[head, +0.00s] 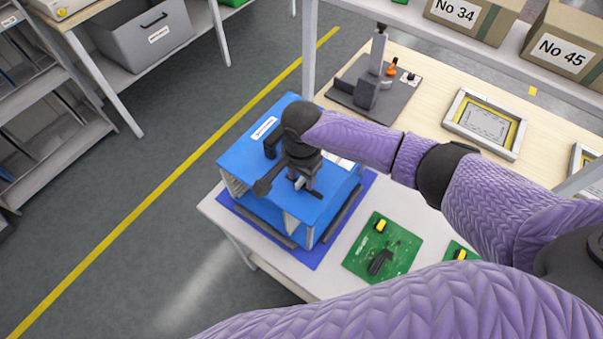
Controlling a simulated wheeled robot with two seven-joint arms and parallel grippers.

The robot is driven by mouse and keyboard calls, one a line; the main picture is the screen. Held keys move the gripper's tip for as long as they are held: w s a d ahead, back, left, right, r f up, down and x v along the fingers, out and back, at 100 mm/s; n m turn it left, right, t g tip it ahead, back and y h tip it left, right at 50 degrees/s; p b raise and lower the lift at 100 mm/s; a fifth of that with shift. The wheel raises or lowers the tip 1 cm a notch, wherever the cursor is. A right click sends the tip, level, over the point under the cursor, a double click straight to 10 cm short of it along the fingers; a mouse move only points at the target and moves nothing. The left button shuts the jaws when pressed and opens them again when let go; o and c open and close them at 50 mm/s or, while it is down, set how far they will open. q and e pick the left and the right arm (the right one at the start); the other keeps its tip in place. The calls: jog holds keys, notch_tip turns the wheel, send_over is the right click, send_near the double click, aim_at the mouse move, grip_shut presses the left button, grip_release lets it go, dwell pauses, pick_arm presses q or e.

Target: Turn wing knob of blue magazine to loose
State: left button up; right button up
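The blue magazine (240,147) stands on a blue mat (349,217) at the left end of the light table. It has a blue top plate with a white label (264,129) and pale side walls. My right arm comes in from the right, and my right gripper (304,184) points down over the middle of the top plate. Its fingertips are close to the plate; I cannot tell whether they touch anything. The wing knob cannot be made out clearly; the gripper covers that area. My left gripper is not in view.
Green circuit boards (402,246) lie right of the magazine. A grey fixture (350,97) and framed trays (486,124) stand on the wooden bench behind. Cartons (562,47) sit on the shelf above. A grey bin (143,40) is at upper left. The floor left is clear.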

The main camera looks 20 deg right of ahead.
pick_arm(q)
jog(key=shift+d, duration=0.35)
pick_arm(e)
grip_shut()
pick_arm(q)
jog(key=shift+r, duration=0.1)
